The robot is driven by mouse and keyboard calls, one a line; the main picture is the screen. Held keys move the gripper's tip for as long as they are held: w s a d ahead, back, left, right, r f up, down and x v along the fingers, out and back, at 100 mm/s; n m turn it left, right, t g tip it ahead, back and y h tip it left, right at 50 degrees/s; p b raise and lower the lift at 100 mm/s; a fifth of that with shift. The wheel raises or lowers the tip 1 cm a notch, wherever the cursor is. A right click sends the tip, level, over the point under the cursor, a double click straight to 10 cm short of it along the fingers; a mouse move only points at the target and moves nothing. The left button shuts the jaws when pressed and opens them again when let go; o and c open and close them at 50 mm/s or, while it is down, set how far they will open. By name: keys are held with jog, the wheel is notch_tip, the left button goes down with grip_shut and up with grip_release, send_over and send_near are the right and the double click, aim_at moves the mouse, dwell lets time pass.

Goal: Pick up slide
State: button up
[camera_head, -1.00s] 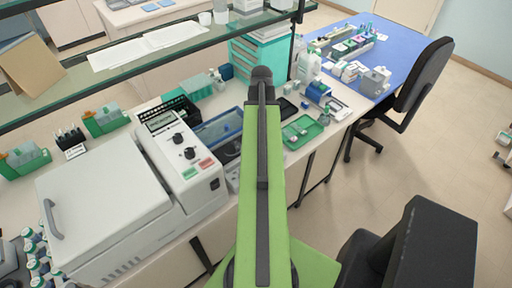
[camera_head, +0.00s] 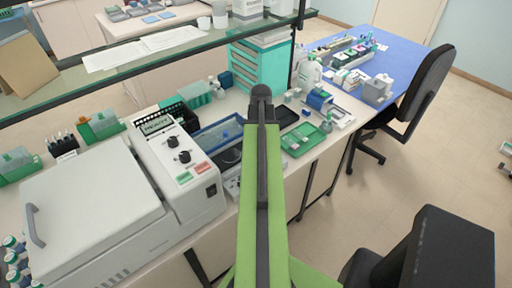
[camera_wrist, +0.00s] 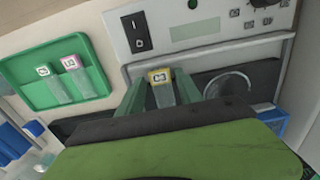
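A slide with a yellow label (camera_wrist: 160,77) is in the wrist view, in front of a pale instrument's panel. My gripper (camera_wrist: 163,88) has its two green fingers on either side of this slide, with narrow gaps showing, so it looks open. The slide's lower end is hidden by my gripper's body. Two more slides, one with a pink label (camera_wrist: 72,64) and one with a whitish label (camera_wrist: 44,73), lie in a green tray (camera_wrist: 98,75) to the left. In the head view my arm hides the gripper; the green tray (camera_head: 312,150) shows to its right.
The pale instrument's panel (camera_wrist: 212,14) rises close beyond my gripper. A black chair (camera_head: 425,90) stands by the blue table (camera_head: 400,55). Open floor lies at right.

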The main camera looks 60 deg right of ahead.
grip_shut()
